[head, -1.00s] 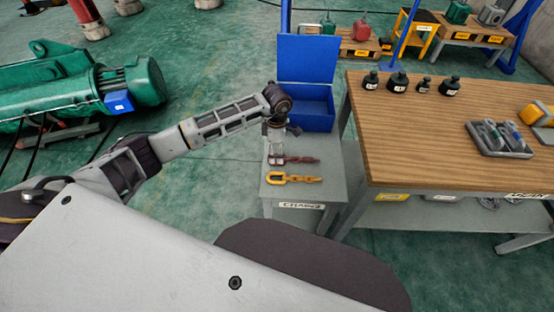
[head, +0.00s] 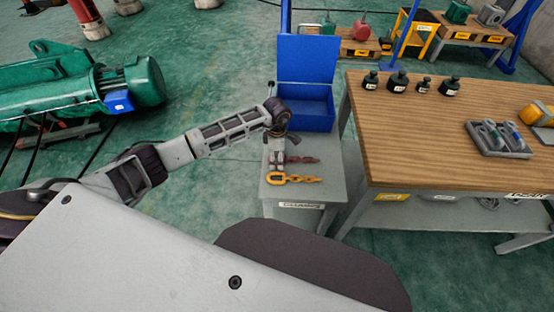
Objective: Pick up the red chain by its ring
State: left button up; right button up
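The dark red chain (head: 303,160) lies on the small grey table, its links running to the right from my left gripper. My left gripper (head: 277,161) points down at the chain's left end, where the ring is. The fingers overlap the ring in the picture and mostly hide it. They look close together, but at this size I cannot tell whether they are shut on it. The chain looks to be resting on the table. My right gripper is not in view.
An open blue box (head: 308,110) stands behind. The wooden workbench (head: 440,130) with black weights (head: 398,82) and a grey tray (head: 499,146) is close on the right.

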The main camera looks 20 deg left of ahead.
pick_arm(q)
grip_shut()
dwell(0.3)
